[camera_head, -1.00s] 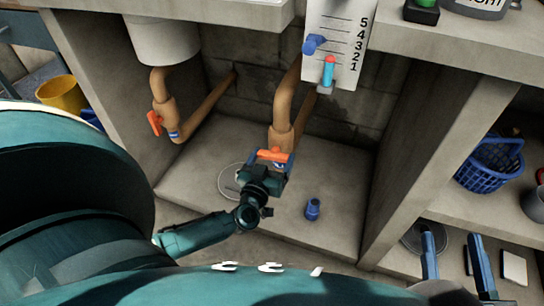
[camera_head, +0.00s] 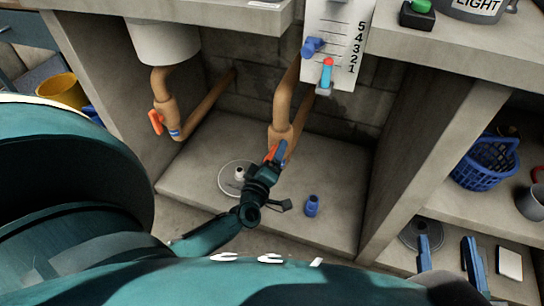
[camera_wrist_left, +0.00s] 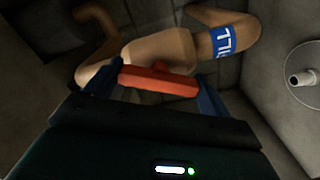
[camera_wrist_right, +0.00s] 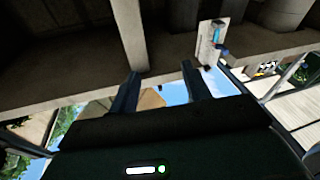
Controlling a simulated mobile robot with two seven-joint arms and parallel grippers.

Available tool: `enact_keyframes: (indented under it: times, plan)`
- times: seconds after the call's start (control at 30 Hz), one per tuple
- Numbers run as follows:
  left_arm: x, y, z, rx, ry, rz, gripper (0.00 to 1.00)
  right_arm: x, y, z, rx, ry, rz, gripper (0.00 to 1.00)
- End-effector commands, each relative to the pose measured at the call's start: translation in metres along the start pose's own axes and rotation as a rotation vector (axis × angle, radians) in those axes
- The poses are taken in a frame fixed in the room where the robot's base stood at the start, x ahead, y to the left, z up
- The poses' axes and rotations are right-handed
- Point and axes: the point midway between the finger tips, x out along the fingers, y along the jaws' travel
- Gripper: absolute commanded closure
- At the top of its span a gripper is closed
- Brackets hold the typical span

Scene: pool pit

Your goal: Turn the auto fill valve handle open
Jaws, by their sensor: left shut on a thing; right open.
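The fill valve's orange-red handle (camera_wrist_left: 160,80) lies between the fingers of my left gripper (camera_wrist_left: 158,88) in the left wrist view, roughly along the tan pipe (camera_wrist_left: 165,50). A blue band (camera_wrist_left: 228,41) with white "FILL" lettering wraps this pipe. In the head view the handle (camera_head: 269,153) is mostly covered by my left gripper (camera_head: 276,153), which is shut on it at the lower end of the middle pipe (camera_head: 283,105). My right gripper (camera_head: 448,258) is open and empty at the lower right, away from the valve.
A second tan pipe with an orange handle (camera_head: 155,122) is at the left. A blue fitting (camera_head: 312,205) stands on the pit floor. A concrete wall (camera_head: 425,150) separates the pit from a blue basket (camera_head: 485,162).

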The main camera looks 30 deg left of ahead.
Motion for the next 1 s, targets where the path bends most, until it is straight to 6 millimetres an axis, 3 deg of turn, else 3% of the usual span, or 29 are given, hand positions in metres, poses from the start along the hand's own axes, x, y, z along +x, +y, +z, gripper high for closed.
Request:
enact_keyframes:
  times: [0.5, 1.0]
  plan:
    - [0.0003, 0.0003, 0.0002, -0.409, 0.000, 0.001, 0.41, 0.0025, -0.0027, -0.0028, 0.028, 0.022, -0.004, 0.52]
    - [0.0006, 0.0013, -0.0004, -0.536, 0.000, 0.001, 0.41, 0.0040, -0.0015, -0.0059, 0.030, 0.032, -0.006, 0.52]
